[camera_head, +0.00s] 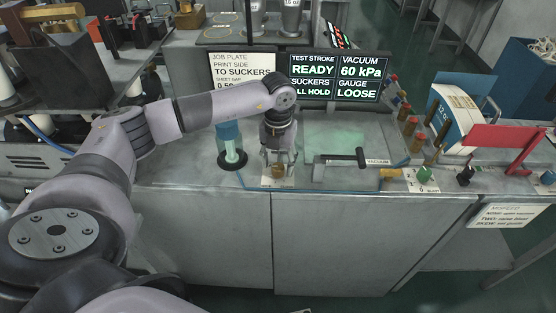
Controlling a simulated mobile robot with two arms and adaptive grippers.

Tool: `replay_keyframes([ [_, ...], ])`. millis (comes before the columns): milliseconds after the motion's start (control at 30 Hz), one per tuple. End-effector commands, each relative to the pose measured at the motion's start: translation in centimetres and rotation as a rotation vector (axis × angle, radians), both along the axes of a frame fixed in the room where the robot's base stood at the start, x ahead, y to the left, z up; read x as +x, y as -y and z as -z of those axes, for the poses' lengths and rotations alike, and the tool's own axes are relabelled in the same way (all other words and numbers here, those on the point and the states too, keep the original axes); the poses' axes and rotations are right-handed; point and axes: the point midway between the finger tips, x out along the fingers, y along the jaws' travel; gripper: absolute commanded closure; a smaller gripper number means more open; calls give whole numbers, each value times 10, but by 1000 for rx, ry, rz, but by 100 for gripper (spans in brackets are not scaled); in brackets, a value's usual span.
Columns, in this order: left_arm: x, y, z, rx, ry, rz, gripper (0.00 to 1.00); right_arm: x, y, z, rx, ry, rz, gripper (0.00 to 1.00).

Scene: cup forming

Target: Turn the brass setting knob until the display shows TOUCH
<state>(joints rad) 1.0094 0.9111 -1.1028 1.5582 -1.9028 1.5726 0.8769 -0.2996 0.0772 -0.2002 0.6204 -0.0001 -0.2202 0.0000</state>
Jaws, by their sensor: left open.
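The display (335,77) at the back of the bench reads TEST STROKE READY, SUCKERS ALL HOLD, VACUUM 60 kPa and GAUGE LOOSE. A small brass knob (278,171) sits at the bench's front edge by a pale plate (268,182). My left gripper (279,160) points down right over this knob, fingers open around or just above it; contact is too small to tell. The gripper partly hides the knob. My right gripper is not in view.
A job plate sign (242,68) stands left of the display.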

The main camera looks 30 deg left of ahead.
Motion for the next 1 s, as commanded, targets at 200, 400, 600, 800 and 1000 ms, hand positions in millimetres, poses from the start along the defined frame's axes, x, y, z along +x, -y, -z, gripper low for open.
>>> replay_keyframes([
  [200, 0, 0, 10, 1, 0, 1, 50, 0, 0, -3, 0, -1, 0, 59],
  [400, 0, 0, 10, 1, 0, 1, 50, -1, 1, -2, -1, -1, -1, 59],
  [600, 0, 0, 10, 0, 0, 0, 64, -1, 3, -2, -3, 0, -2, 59],
  [800, 0, 0, 9, 0, 0, 0, 77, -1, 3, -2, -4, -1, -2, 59],
  [1000, 0, 0, 9, 0, 0, 0, 90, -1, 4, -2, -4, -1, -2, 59],
])
